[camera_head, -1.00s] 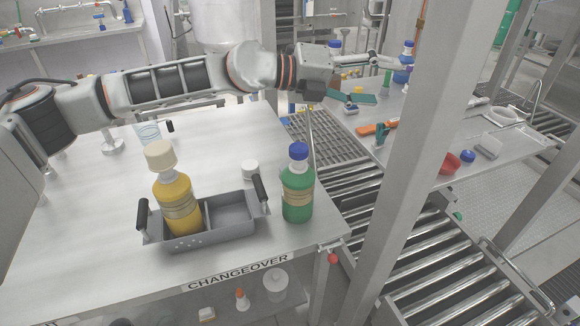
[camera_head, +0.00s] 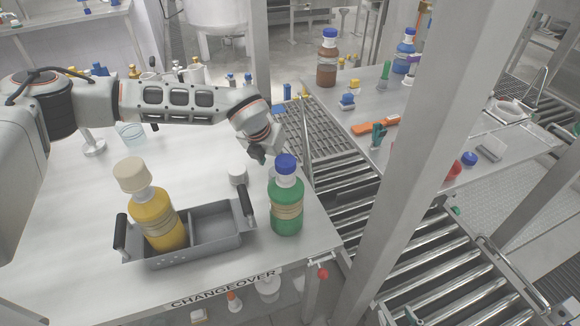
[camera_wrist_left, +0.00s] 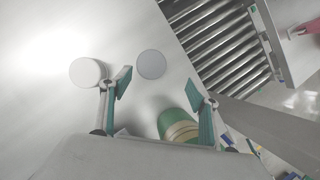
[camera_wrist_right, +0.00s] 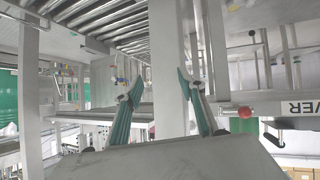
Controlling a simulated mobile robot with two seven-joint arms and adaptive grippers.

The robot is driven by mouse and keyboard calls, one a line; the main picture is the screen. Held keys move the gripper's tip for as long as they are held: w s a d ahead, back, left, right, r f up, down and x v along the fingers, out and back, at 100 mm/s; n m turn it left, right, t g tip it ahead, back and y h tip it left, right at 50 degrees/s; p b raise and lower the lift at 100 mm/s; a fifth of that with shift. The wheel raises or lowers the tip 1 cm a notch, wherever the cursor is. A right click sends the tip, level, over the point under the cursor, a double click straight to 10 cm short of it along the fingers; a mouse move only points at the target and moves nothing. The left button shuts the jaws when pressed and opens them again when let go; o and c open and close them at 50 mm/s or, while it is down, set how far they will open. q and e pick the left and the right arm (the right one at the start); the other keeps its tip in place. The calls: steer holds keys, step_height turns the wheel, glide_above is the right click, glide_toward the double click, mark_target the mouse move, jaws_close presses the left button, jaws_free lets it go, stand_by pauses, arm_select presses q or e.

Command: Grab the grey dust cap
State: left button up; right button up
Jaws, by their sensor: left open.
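The grey dust cap (camera_wrist_left: 151,64) shows in the left wrist view as a flat grey disc on the bench, just beyond my left fingertips and between their lines. It cannot be made out in the head view. My left gripper (camera_wrist_left: 160,90) is open and empty above the bench; in the head view its dark fingers (camera_head: 257,153) are beside the top of the green bottle (camera_head: 287,205). In the left wrist view the green bottle (camera_wrist_left: 178,126) is beneath the gap between the fingers, nearer the right finger. My right gripper (camera_wrist_right: 158,87) is open and empty in its own wrist view.
A white round pot (camera_head: 237,175) stands left of the green bottle. A grey tray (camera_head: 215,235) with a yellow bottle (camera_head: 155,215) is in front. A grey post (camera_head: 412,150) and roller conveyor (camera_head: 350,205) lie to the right.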

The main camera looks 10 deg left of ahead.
arm_select(q)
steer(key=shift+w+a+f+n+y, duration=0.2)
steer(key=shift+a+f, duration=0.1)
steer(key=shift+f, duration=0.35)
steer(key=shift+w+a+f+n+y, duration=0.1)
steer(key=shift+a+f+y, duration=0.15)
steer(key=shift+f, duration=0.35)
steer(key=shift+w+p+x, duration=0.2)
steer(key=shift+p+x, duration=0.5)
steer(key=shift+x, duration=2.3)
steer(key=shift+r, duration=0.1)
steer(key=shift+c, duration=0.4)
steer(key=c, duration=1)
